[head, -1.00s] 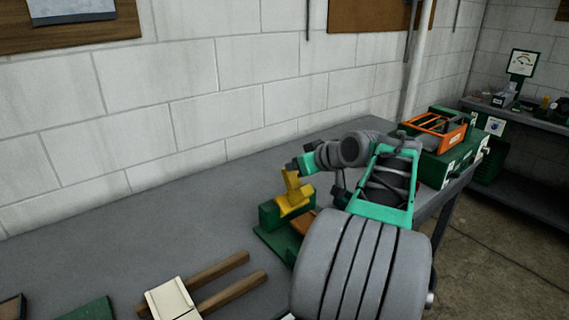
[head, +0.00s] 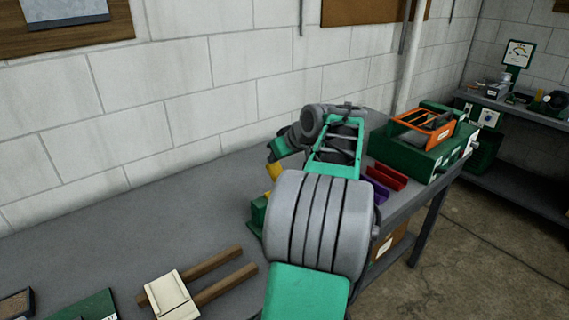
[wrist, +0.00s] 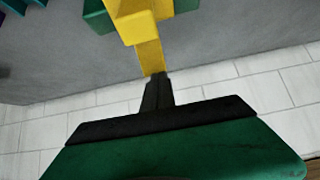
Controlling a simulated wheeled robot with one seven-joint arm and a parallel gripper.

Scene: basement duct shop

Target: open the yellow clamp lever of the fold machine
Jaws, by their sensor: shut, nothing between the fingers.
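The yellow clamp lever (wrist: 149,56) shows in the wrist view, its narrow end at my fingertips and its wider block above. In the head view only a small yellow piece (head: 274,171) shows beside my arm. The green fold machine (head: 258,212) is on the bench and mostly hidden behind my arm; green parts of it (wrist: 98,14) show at the top of the wrist view. My gripper (wrist: 157,78) is shut and empty, its black fingertips at the lever's end. I cannot tell whether they touch it. The lever's angle is unclear in the head view.
A green case with an orange rack (head: 425,127) stands at the bench's right end, with red (head: 386,177) and purple (head: 376,191) pieces near it. A cream block with two wooden handles (head: 170,296) lies in front. A block wall runs behind. The bench's left middle is clear.

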